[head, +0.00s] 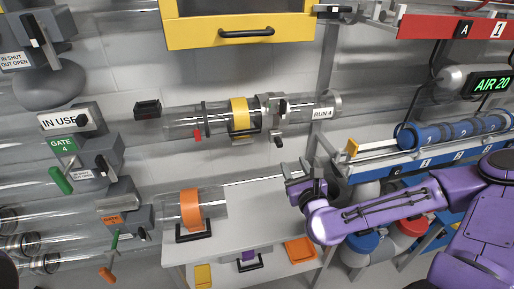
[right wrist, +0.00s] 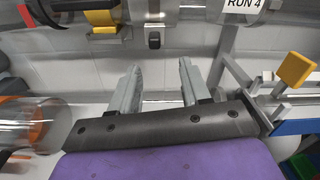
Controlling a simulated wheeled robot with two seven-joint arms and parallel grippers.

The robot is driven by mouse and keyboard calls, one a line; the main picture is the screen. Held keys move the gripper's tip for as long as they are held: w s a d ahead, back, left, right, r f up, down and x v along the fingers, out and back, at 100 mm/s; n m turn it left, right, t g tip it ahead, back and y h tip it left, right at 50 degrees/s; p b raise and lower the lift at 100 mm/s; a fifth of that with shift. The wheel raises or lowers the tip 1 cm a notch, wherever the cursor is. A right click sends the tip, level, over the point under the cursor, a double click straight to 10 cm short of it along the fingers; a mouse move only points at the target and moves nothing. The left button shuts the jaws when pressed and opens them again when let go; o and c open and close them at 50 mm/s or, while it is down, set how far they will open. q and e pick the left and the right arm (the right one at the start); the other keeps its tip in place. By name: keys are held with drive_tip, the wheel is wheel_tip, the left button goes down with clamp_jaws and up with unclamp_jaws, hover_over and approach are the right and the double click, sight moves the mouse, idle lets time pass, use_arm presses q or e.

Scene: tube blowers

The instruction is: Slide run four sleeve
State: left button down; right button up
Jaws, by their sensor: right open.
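The run four tube is a clear horizontal tube (head: 180,122) in the head view, with a RUN 4 label (head: 322,113) at its right end. A yellow band (head: 239,115) with a dark handle below it sits around its middle; I take this as the sleeve. The band's lower edge shows at the top of the right wrist view (right wrist: 101,19). A grey clamp (head: 268,107) stands right of the band. My right gripper (head: 292,172) is open and empty, below and right of the band, apart from it. Its two fingers show in the right wrist view (right wrist: 156,72).
A clear tube with an orange band (head: 190,211) lies on the grey bench (head: 240,205) to the left. A yellow cabinet (head: 240,30) hangs above the run. A blue rack with tubes (head: 455,130) and a yellow stop (head: 352,147) stand right of my gripper.

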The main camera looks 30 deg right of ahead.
sight(281, 144)
drive_tip(key=w, duration=0.3)
drive_tip(key=w+d+m+b, duration=0.1)
drive_tip(key=w, duration=0.2)
drive_tip(key=w+m, duration=0.1)
drive_tip(key=w, duration=0.3)
drive_tip(key=shift+w+d+r+y+b, duration=0.1)
drive_tip(key=shift+d+r+y+b, duration=0.2)
drive_tip(key=shift+d+r+b, duration=0.1)
clamp_jaws()
drive_tip(key=shift+f, duration=0.1)
